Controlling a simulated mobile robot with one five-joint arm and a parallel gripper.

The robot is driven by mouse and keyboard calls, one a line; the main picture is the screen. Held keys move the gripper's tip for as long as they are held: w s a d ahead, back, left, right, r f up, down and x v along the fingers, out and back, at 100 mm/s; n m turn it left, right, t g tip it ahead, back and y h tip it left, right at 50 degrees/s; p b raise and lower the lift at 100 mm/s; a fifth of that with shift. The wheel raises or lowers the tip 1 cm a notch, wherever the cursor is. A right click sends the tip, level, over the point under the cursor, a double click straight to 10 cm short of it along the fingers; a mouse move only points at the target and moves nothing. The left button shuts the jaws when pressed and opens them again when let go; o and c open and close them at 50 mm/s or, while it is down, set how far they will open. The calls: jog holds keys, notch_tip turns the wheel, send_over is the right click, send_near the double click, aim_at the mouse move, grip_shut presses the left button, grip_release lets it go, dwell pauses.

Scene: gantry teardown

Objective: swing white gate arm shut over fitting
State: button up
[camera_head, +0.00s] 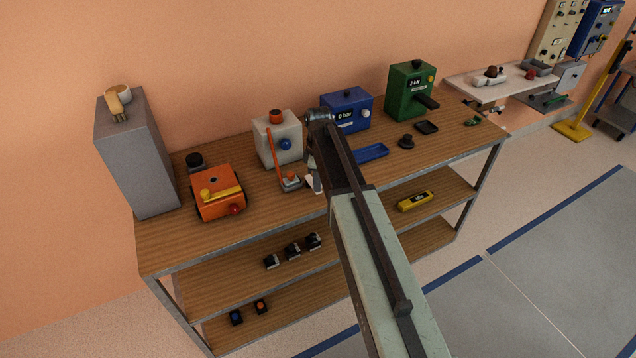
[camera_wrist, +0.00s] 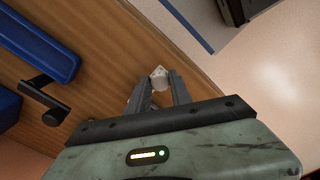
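A small white piece (camera_wrist: 159,77) shows at my fingertips in the wrist view; it may be the end of the white gate arm. In the head view a pale patch (camera_head: 311,184) shows beside my gripper (camera_head: 317,182), over the front part of the top shelf. In the wrist view the fingers of my gripper (camera_wrist: 160,84) stand apart, with the white piece between or just beyond their tips. I cannot tell whether they touch it. I cannot make out the fitting; my arm hides part of that area.
On the wooden shelf (camera_head: 165,246), a white box (camera_head: 265,142) with an orange lever (camera_head: 278,160) stands close left of my gripper. A blue gauge box (camera_head: 345,108) stands behind, a blue tray (camera_head: 371,153) to the right. An orange unit (camera_head: 215,207) sits farther left.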

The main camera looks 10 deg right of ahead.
grip_shut()
dwell(1.1)
